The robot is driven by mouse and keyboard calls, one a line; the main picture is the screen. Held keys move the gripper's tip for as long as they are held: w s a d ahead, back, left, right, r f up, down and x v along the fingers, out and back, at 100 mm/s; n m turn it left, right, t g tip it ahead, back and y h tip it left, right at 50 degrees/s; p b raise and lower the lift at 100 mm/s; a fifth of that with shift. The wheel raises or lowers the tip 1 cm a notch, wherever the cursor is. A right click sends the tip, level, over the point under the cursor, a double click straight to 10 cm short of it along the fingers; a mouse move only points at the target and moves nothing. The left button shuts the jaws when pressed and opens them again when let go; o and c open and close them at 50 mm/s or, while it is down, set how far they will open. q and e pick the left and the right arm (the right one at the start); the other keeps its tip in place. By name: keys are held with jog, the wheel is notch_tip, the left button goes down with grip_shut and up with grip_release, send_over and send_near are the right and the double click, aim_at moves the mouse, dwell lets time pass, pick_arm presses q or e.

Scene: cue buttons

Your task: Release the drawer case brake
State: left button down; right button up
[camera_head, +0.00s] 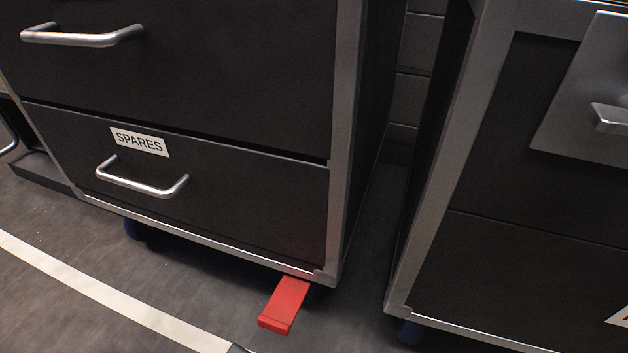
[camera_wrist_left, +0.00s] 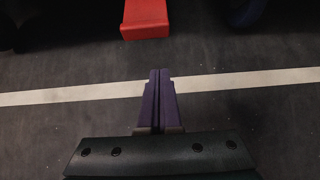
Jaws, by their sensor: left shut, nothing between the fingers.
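The dark drawer case (camera_head: 200,70) with a grey metal frame fills the left and middle of the head view. A red brake pedal (camera_head: 284,305) sticks out from under its front right corner, over the floor. I cannot tell whether the pedal is raised or pressed. The pedal also shows at the top of the left wrist view (camera_wrist_left: 146,18). My left gripper (camera_wrist_left: 160,73) is shut and empty, its purple fingers together. It is apart from the pedal, which lies beyond the fingertips and slightly left in the wrist view. My right gripper is not in view.
The lower drawer carries a SPARES label (camera_head: 139,141) and a bar handle (camera_head: 142,184). A second dark cabinet (camera_head: 530,240) stands to the right across a narrow gap. A white floor line (camera_head: 110,298) runs in front of the case. The floor around the pedal is clear.

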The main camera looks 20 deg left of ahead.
pick_arm(q)
jog(key=p+v, duration=0.4)
jog(key=v, duration=0.4)
jog(key=shift+w+a+r+p, duration=0.3)
jog(key=shift+w+r+p, duration=0.05)
jog(key=shift+r, duration=0.1)
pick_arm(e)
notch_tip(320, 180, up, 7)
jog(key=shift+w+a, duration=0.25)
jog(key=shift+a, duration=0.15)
pick_arm(q)
jog(key=shift+w, duration=0.1)
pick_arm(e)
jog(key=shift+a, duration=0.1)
